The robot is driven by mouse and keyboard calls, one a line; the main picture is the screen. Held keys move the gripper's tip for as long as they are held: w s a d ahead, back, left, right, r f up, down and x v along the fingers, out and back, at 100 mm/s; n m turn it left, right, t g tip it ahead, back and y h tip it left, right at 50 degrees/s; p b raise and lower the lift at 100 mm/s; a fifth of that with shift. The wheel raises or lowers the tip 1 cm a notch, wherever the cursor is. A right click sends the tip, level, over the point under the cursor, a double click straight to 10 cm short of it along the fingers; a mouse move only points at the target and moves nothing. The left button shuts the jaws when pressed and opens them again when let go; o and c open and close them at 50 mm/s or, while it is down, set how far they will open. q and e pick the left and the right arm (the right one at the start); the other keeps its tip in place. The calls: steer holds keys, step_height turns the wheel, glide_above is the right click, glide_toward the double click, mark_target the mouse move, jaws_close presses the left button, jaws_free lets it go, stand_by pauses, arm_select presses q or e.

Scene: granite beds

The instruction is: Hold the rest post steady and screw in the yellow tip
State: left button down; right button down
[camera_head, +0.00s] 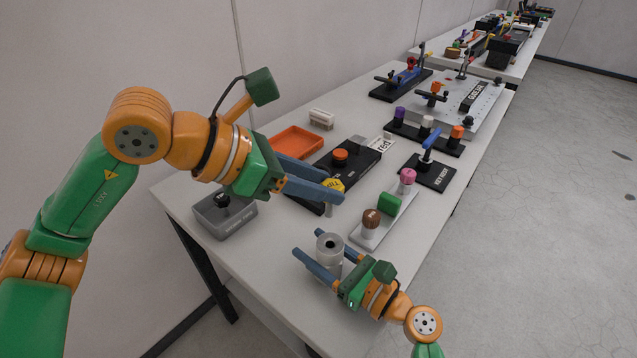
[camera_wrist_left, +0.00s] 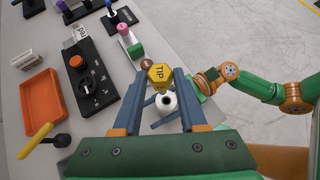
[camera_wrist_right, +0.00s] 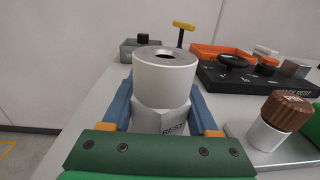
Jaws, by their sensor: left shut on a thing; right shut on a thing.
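The yellow tip (camera_head: 333,185) is a hexagonal head marked TIP, with a grey stem below it. My left gripper (camera_head: 338,191) is shut on it and holds it above the rest post (camera_head: 329,250), apart from it. In the left wrist view the tip (camera_wrist_left: 159,73) shows between the fingers, with the post (camera_wrist_left: 167,104) just beyond it. My right gripper (camera_head: 308,243) is shut on the post low down. In the right wrist view the post (camera_wrist_right: 163,85) is an upright grey cylinder with an open hole on top; its block-shaped lower part is marked REST.
A pale plate (camera_head: 366,241) with brown, green and pink pieces lies just right of the post. A black panel (camera_head: 357,163) with an orange knob, an orange tray (camera_head: 297,142) and a grey bin (camera_head: 236,222) lie behind. A yellow T-handle (camera_wrist_right: 184,26) stands by the bin. More stations line the table.

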mark_target(328, 214)
arm_select(q)
steer(key=shift+s+d+r+m+g+h, duration=0.1)
steer(key=shift+d+r+m+g+h, duration=0.15)
steer(key=shift+m+h, duration=0.25)
steer(key=shift+f, duration=0.1)
steer(key=shift+a+f, duration=0.1)
steer(key=shift+f, duration=2.65)
steer(key=shift+f, duration=2.15)
steer(key=m+g, duration=0.3)
steer(key=g, duration=0.1)
steer(key=shift+w+m+h, duration=0.35)
steer(key=shift+m+h, duration=0.05)
steer(key=shift+w+m+g+y, duration=0.2)
steer(key=shift+m+g+y, duration=0.05)
steer(key=shift+m+g, duration=1.05)
steer(key=shift+w+m+g+y, duration=0.15)
steer(key=shift+m+g+y, duration=0.1)
steer(key=shift+m+g, duration=1.05)
steer(key=shift+c, duration=1.9)
jaws_free()
